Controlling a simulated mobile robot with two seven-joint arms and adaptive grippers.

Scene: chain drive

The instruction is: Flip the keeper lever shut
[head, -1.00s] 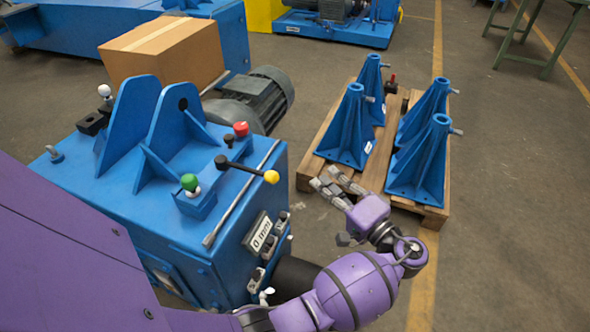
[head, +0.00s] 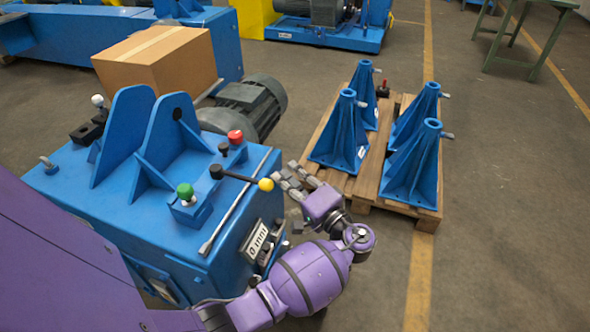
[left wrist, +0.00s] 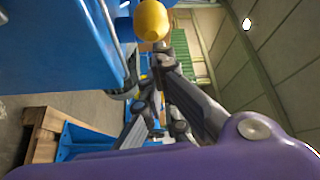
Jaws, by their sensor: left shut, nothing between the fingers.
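The keeper lever (head: 239,177) is a black bar on top of the blue machine. Its black hub is at the left end and its yellow ball knob (head: 265,184) sticks out past the machine's right edge. My left gripper (head: 286,174) is shut and empty, just right of the knob, with a small gap showing in the head view. In the left wrist view the yellow knob (left wrist: 152,18) is at the top, just beyond the fingertips (left wrist: 157,66). I cannot tell whether they touch. My right gripper is out of view.
A green knob (head: 185,190), a red button (head: 235,136) and upright blue plates stand on the machine top. A long rod (head: 232,208) lies along its edge. A grey motor (head: 247,103) is behind. A pallet (head: 367,195) with blue stands is at the right.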

